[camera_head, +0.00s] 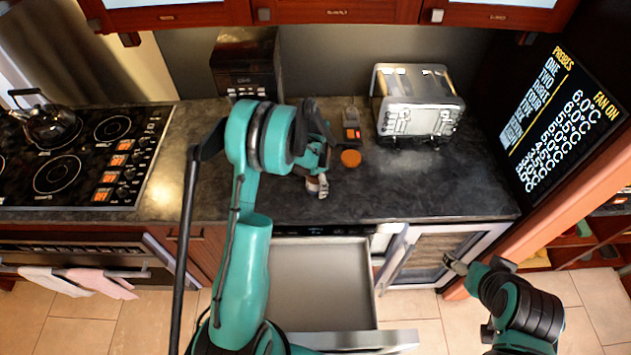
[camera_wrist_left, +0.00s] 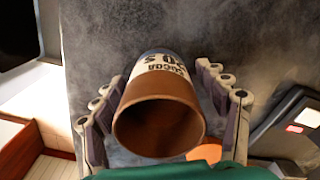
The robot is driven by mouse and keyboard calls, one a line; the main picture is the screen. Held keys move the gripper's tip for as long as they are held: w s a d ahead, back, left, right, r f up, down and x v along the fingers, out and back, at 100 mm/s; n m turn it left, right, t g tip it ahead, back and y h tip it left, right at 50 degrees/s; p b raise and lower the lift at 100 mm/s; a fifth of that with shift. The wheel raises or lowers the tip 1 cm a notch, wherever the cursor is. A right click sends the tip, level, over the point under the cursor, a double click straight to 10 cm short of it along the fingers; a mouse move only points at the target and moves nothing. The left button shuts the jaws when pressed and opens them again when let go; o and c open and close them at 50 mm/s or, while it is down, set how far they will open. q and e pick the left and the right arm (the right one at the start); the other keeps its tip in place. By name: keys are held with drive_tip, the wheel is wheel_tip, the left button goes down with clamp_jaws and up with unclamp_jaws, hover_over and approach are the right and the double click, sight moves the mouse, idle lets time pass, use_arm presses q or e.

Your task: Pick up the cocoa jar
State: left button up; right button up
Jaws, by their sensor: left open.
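The cocoa jar (camera_wrist_left: 158,100) fills the middle of the left wrist view. It has a white label with dark print reading "COCOA" and a brown end with a dark hollow facing the camera. My left gripper (camera_wrist_left: 160,77) is open, with one finger on each side of the jar; I cannot tell whether they touch it. In the head view the jar (camera_head: 317,186) shows small on the dark counter, partly hidden by my left gripper (camera_head: 318,172). My right gripper (camera_head: 455,264) is low at the right, in front of the cabinet, away from the jar; its jaw state is unclear.
An orange disc (camera_head: 351,158) and a dark device (camera_head: 351,122) lie just right of the jar. A toaster (camera_head: 417,105) stands behind at right. An open drawer (camera_head: 318,285) juts out below the counter (camera_head: 420,180). A stove (camera_head: 75,160) is at left.

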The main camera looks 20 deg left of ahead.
use_arm(q)
drive_tip(key=c, duration=1.4)
drive_tip(key=shift+r, duration=0.2)
